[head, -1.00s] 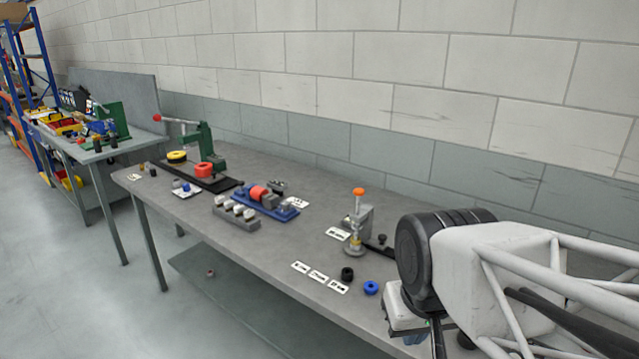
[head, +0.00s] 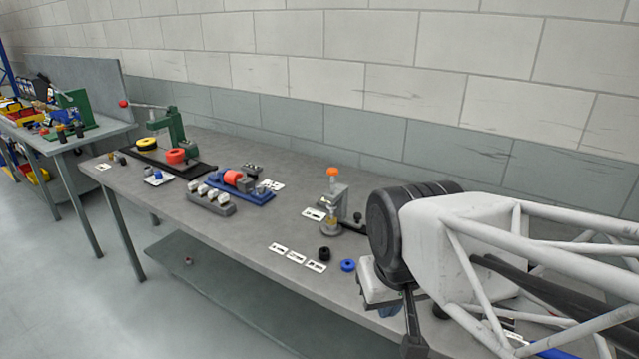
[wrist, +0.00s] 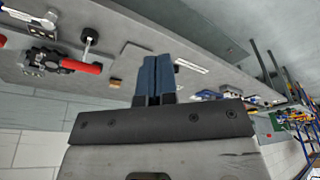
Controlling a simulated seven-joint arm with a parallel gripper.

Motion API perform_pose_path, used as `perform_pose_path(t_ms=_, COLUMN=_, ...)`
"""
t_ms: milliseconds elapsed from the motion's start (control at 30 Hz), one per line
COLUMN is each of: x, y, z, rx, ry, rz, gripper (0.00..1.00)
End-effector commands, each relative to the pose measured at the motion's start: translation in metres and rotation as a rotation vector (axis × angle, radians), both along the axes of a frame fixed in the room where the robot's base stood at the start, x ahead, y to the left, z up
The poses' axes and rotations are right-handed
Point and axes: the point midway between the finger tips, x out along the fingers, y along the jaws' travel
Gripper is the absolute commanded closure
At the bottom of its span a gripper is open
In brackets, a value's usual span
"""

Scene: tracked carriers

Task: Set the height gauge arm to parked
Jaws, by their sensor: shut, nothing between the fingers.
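A small stand with an orange-topped upright post (head: 333,190) and a grey block is on the bench in the head view. It looks like the height gauge, but I cannot tell for certain, and its arm's setting is too small to read. My gripper (head: 388,312) is to the right of the stand and nearer the camera, partly hidden by my own arm. In the wrist view my gripper's blue fingers (wrist: 157,78) are together and empty, apart from the things around them.
A black ring (head: 324,254), a blue ring (head: 348,265) and white labels (head: 296,257) lie near the stand. A blue fixture (head: 240,190) and a green press (head: 170,130) stand farther left. The wrist view shows a red-handled clamp (wrist: 82,66) and a black-knobbed lever (wrist: 89,34).

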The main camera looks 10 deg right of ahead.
Motion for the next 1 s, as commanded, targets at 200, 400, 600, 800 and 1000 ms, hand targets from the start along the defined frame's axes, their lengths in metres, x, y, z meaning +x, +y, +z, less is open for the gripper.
perform_pose_path(t_ms=200, x=0.000, y=0.000, z=0.000, rx=0.000, ry=0.000, rz=0.000, gripper=1.00)
perform_pose_path(t_ms=400, x=0.002, y=0.000, z=0.000, rx=0.000, ry=0.000, rz=0.000, gripper=0.76)
perform_pose_path(t_ms=600, x=0.017, y=-0.001, z=0.003, rx=0.003, ry=-0.004, rz=0.002, gripper=0.45)
perform_pose_path(t_ms=800, x=0.051, y=-0.005, z=0.008, rx=0.008, ry=-0.012, rz=0.007, gripper=0.44)
perform_pose_path(t_ms=1000, x=0.095, y=-0.011, z=0.010, rx=0.015, ry=-0.025, rz=0.014, gripper=0.44)
